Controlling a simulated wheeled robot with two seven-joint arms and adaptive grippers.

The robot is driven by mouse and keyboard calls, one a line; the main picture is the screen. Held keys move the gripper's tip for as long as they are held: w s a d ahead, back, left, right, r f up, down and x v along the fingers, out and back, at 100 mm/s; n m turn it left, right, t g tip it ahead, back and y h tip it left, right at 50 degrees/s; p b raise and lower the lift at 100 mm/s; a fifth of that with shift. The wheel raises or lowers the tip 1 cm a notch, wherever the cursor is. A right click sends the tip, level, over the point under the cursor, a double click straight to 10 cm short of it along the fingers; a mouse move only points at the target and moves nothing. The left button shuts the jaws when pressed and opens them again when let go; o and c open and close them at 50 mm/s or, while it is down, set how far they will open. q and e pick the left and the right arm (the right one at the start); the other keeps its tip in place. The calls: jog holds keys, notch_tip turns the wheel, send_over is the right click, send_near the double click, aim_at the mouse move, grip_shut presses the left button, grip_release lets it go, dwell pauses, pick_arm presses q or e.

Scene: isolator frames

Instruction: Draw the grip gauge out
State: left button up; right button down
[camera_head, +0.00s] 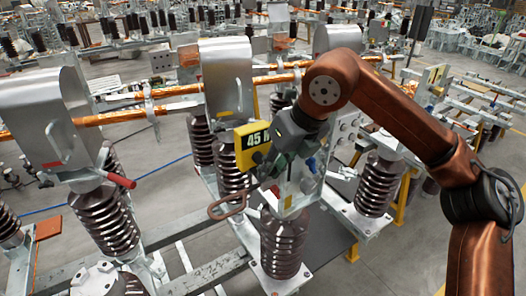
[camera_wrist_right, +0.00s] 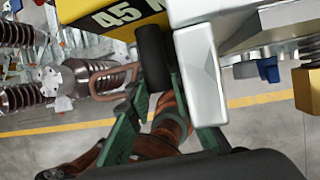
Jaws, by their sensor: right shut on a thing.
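The grip gauge (camera_head: 252,135) is a yellow box with a dark display reading 45 and a partly covered letter. It also shows at the top of the right wrist view (camera_wrist_right: 115,18), with a black cylinder beside it. My right gripper (camera_head: 276,163) comes in from the right and is shut on the gauge, in front of a grey metal housing on a brown ribbed insulator. In the right wrist view its green fingers (camera_wrist_right: 165,95) reach up to the black cylinder and a pale metal block; the exact contact is hidden. My left gripper is not in view.
A brown looped handle (camera_head: 228,207) sticks out left below the gauge. Ribbed insulators (camera_head: 105,222) and silver hoods (camera_head: 228,78) stand close on the left. A copper bar (camera_head: 180,92) runs behind. Grey floor (camera_head: 405,245) is open at right.

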dwell(0.3)
jog(key=shift+s+a+b, duration=0.1)
jog(key=shift+s+a, duration=1.05)
jog(key=shift+a, duration=0.6)
jog(key=shift+s+a+b, duration=0.1)
jog(key=shift+s+a, duration=1.05)
jog(key=shift+a, duration=0.6)
jog(key=shift+s+a+b, duration=0.1)
jog(key=shift+s+a, duration=1.05)
jog(key=shift+a, duration=0.6)
jog(key=shift+d, duration=0.1)
